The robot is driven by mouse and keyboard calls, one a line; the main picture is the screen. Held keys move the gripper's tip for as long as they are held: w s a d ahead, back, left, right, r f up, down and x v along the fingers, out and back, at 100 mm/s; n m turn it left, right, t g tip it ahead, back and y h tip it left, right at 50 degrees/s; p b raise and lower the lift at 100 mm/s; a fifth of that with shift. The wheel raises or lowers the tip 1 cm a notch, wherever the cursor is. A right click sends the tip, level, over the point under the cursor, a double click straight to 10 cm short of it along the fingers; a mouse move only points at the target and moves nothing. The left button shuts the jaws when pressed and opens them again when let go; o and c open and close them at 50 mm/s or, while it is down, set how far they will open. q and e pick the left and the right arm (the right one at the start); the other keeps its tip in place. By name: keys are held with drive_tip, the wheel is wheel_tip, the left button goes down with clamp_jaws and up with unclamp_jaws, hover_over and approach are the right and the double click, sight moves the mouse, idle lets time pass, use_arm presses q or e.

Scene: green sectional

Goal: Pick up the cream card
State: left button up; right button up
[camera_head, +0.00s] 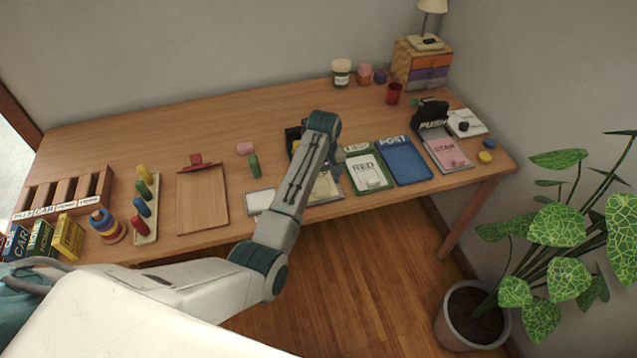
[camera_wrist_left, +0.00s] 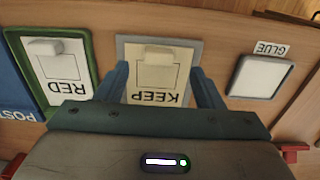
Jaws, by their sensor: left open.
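The cream card (camera_wrist_left: 157,72), with a raised cream block on it, lies on the grey-edged KEEP tray (camera_wrist_left: 123,48). In the head view, the cream area (camera_head: 325,188) shows at the table's front edge, partly hidden by my left arm. My left gripper (camera_wrist_left: 160,76) is open, with one blue-grey finger on each side of the card in the wrist view. Nothing shows between the fingers except the card and tray below. Whether the fingers touch the card I cannot tell. In the head view, my left gripper (camera_head: 336,156) is mostly hidden behind its arm. My right gripper is not in view.
The green-edged RED tray (camera_head: 351,164) with a white card and the blue POST tray (camera_head: 405,160) stand close beside it. The GLUE pad (camera_wrist_left: 260,77) is on the other side. A clipboard (camera_head: 202,200) lies further left. The table's back middle is clear.

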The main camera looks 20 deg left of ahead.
sight(322, 187)
use_arm(q)
drive_tip(key=f, duration=0.1)
drive_tip(key=f+p, duration=0.1)
drive_tip(key=f, duration=0.2)
drive_tip(key=shift+w+a+f+p, duration=0.2)
drive_tip(key=shift+w+f+p, duration=0.1)
drive_tip(key=shift+w, duration=0.05)
drive_tip(key=shift+f, duration=0.35)
drive_tip(key=c, duration=1.1)
